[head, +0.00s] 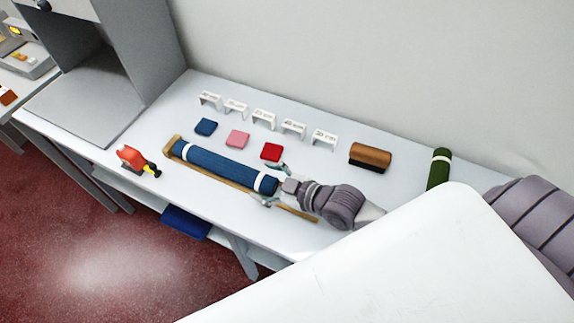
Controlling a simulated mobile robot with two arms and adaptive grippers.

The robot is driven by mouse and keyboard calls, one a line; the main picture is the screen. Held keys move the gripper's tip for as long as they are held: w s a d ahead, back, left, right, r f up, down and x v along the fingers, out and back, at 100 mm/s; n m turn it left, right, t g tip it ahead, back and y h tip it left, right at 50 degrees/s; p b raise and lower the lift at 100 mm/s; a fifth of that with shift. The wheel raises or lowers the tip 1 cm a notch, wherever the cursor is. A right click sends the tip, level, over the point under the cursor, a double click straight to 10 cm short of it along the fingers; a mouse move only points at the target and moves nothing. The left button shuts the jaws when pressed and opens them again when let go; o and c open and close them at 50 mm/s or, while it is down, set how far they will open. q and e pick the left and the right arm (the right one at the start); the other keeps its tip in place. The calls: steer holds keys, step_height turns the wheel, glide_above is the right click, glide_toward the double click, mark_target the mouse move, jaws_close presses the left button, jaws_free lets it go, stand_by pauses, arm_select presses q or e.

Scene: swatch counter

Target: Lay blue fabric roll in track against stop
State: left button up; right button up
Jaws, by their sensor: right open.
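The blue fabric roll (222,168) has a pale band near each end. It lies lengthwise along the wooden track (205,182), whose rail shows along its near side. The track's wooden stop (170,149) stands at the left end. The roll's left end is at the stop; I cannot tell whether they touch or a small gap is left. My right gripper (272,184) is open at the roll's right end, one finger on the far side and one on the near side. My left gripper is not in view.
White numbered arches (264,116) stand behind blue, pink and red swatches (271,152). A brown roll (370,156) and a green roll (439,168) lie to the right. An orange-red tape dispenser (131,157) is at the left front edge. A grey cabinet (150,45) closes the left end.

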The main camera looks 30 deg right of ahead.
steer(key=v, duration=0.8)
steer(key=shift+s+d+b, duration=0.1)
steer(key=shift+s+b, duration=0.2)
steer(key=shift+b, duration=0.05)
steer(key=shift+s+d+r, duration=0.25)
steer(key=shift+s+r, duration=0.15)
